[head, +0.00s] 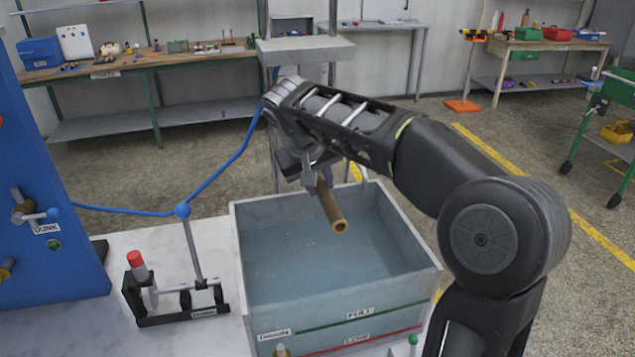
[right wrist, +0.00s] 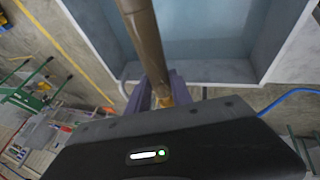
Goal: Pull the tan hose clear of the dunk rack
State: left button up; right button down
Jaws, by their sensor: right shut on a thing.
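The tan hose (head: 332,207) shows as a short tube over the water tank, its open end tilted down toward the front. My right gripper (head: 318,180) is shut on its upper part. In the right wrist view the hose (right wrist: 148,45) runs from the fingers (right wrist: 160,93) up past the top edge. A grey stand with a flat plate (head: 305,48) rises behind the tank; my arm covers its lower part. I cannot tell if this is the dunk rack, or whether the hose still touches any rack. My left gripper is not in view.
The open grey tank (head: 415,250) holds bluish water and has "FULL" and "LOW" lines. A blue hose (head: 225,165) runs from a blue panel marked "DUNK" (head: 50,160) over a small stand (head: 175,300) left of the tank. Workbenches stand farther back.

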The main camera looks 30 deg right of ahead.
aim_at(324, 194)
jog(key=shift+s+a+b, duration=0.35)
jog(key=shift+s+b, duration=0.2)
jog(key=shift+s, duration=0.35)
jog(key=shift+s+a+b, duration=0.3)
jog(key=shift+s+b, duration=0.2)
jog(key=shift+s, duration=0.4)
jog(key=shift+s+a+r+p, duration=0.25)
jog(key=shift+s+a+r, duration=0.05)
jog(key=shift+s+r, duration=0.45)
jog(key=shift+s+a+r+p, duration=0.2)
jog(key=shift+s+a+r, duration=0.05)
jog(key=shift+s+r, duration=0.5)
jog(key=shift+w, duration=0.1)
